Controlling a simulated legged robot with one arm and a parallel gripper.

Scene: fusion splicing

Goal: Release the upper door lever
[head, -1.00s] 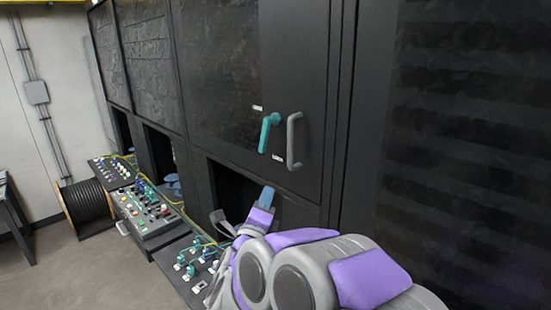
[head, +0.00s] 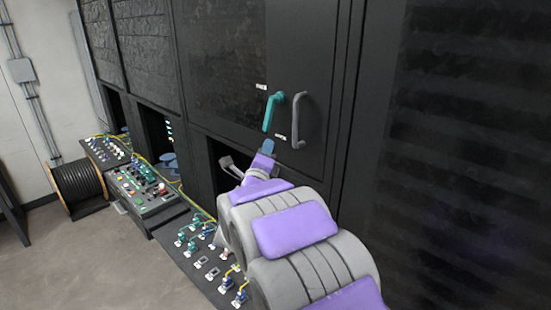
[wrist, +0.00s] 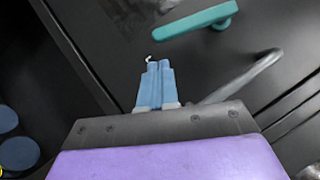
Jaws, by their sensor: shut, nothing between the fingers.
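The teal lever (head: 270,110) is on the upper black door (head: 225,85), hanging down from its pivot at upper right. It also shows in the wrist view (wrist: 195,21), where its grip runs left from the pivot. A grey fixed handle (head: 299,120) stands just right of it; it also shows in the wrist view (wrist: 240,78). My gripper (head: 267,146) is below the lever in the head view. In the wrist view its blue fingers (wrist: 153,66) lie together, empty, with a gap between their tips and the lever. They do not visibly touch the lever or handle.
Control panels (head: 145,195) with several knobs and yellow cables line the cabinet base on the left. A cable spool (head: 77,185) sits on the floor. An open dark bay (head: 222,158) lies below the door.

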